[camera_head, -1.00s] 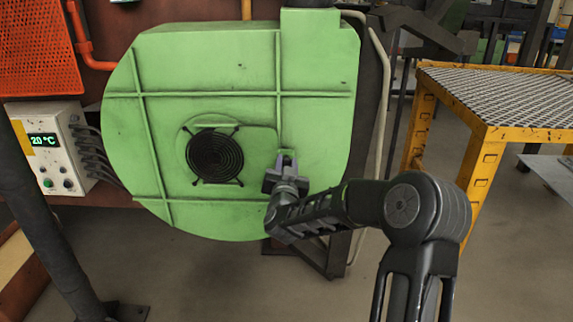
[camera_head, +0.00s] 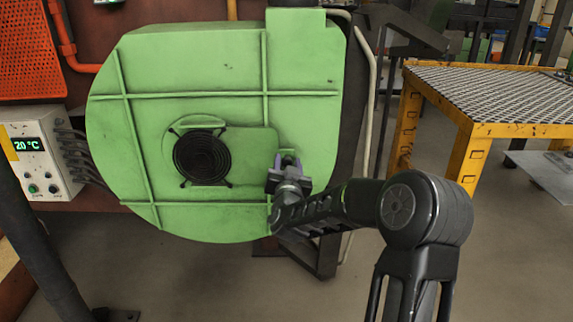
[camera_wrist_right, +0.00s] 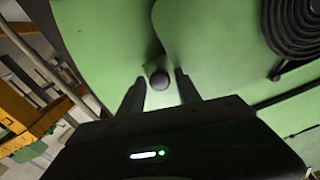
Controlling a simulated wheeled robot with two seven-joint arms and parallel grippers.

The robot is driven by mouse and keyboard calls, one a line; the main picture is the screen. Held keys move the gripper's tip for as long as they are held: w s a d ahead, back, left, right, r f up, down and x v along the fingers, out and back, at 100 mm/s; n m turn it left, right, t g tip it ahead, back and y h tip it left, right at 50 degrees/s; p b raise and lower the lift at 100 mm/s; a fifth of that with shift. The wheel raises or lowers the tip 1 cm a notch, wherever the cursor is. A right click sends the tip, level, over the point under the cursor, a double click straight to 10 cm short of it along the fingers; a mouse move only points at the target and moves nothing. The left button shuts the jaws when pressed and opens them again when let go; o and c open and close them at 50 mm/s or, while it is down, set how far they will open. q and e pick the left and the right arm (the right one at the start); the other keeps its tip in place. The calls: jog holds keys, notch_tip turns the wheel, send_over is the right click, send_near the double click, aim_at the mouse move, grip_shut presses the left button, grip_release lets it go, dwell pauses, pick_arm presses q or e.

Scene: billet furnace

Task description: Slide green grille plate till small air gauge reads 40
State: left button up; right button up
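The green grille plate (camera_head: 250,143) lies flat on the front of a big green fan housing. It reaches right from beside the round black grille (camera_head: 203,157), which also shows in the right wrist view (camera_wrist_right: 296,25). My right gripper (camera_head: 287,162) is at the plate's right end. The control box (camera_head: 42,165) at the left has a display (camera_head: 28,145) reading 20 °C. I cannot make out a small air gauge. My left gripper is out of view.
The green fan housing (camera_head: 110,150) fills the middle, on a dark stand. A yellow-framed table with a mesh top (camera_head: 490,95) stands at the right. A dark post (camera_head: 45,250) rises at the lower left. The floor in front is bare.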

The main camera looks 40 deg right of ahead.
jog(key=shift+o, duration=0.6)
jog(key=shift+s+a, duration=0.15)
jog(key=p+v, duration=0.1)
jog(key=v, duration=0.6)
jog(key=shift+s+a, duration=0.15)
